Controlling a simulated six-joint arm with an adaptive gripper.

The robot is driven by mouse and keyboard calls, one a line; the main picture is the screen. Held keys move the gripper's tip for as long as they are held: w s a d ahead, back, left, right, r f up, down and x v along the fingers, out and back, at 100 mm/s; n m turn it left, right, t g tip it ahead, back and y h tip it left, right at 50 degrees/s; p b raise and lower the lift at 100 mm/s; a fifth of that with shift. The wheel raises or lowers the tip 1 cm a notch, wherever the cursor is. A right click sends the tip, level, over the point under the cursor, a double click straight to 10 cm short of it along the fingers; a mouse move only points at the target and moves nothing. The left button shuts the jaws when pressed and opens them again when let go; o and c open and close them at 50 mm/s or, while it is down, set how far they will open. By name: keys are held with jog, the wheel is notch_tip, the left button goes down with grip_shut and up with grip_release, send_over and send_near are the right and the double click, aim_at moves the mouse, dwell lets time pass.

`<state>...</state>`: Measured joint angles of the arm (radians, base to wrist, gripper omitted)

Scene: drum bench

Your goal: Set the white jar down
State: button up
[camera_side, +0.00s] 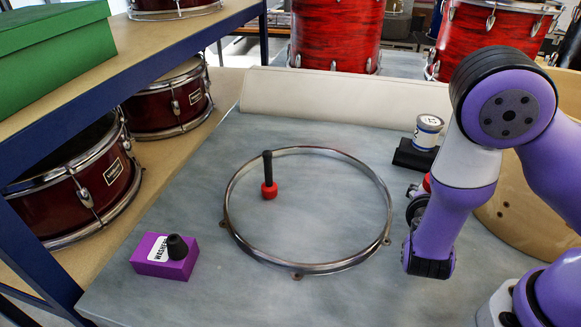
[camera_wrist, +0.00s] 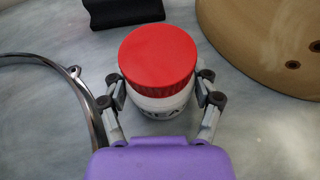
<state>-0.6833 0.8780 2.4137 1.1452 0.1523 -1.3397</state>
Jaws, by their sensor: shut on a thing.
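The white jar (camera_wrist: 160,105) with a red lid (camera_wrist: 158,56) is upright between the fingers of my gripper (camera_wrist: 162,92) in the wrist view. The fingers are shut on its sides, and dark lettering shows on its front. In the side view, my gripper (camera_side: 417,196) is right of the metal hoop, and only a bit of the red lid (camera_side: 427,182) shows behind it. My gripper hides most of the jar there, and I cannot tell whether its base touches the grey bench (camera_side: 190,215).
A metal hoop (camera_side: 231,226) lies left of my gripper, with a black-handled, red-headed tool (camera_side: 268,176) inside it. A purple box (camera_side: 160,262) is front left. A labelled tin (camera_side: 428,131) is by a black block (camera_side: 411,156) behind. A wooden drum shell (camera_side: 515,205) is at right.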

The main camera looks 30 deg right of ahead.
notch_tip(320, 180, up, 9)
jog(key=shift+a+r, duration=0.1)
jog(key=w+a+f+n+t+y, duration=0.1)
jog(key=w+a+n+t+y, duration=0.2)
jog(key=w+a, duration=0.45)
jog(key=w+a+f+n+t+y, duration=0.25)
jog(key=w+a+n, duration=0.2)
jog(key=a, duration=0.65)
jog(key=w+a+r+n+t+y, duration=0.1)
jog(key=w+a+r+n+y, duration=0.15)
jog(key=a, duration=0.55)
jog(key=w+a+r+n+y, duration=0.1)
jog(key=w+a+n+y, duration=0.2)
jog(key=a, duration=0.5)
jog(key=w+a+r+n+t+y, duration=0.1)
jog(key=a+r+n+y, duration=0.1)
jog(key=a+y, duration=0.35)
jog(key=shift+n+h, duration=0.3)
jog(key=shift+h, duration=0.25)
jog(key=w+d+f, duration=0.1)
jog(key=w+f, duration=0.1)
jog(key=w, duration=0.1)
jog(key=w+d+f, duration=0.1)
jog(key=w+f, duration=0.1)
jog(key=w, duration=0.1)
jog(key=w+d+f, duration=0.1)
jog(key=w+f, duration=0.2)
jog(key=shift+w+d, duration=0.2)
jog(key=shift+d, duration=0.05)
jog(key=shift+f, duration=1.95)
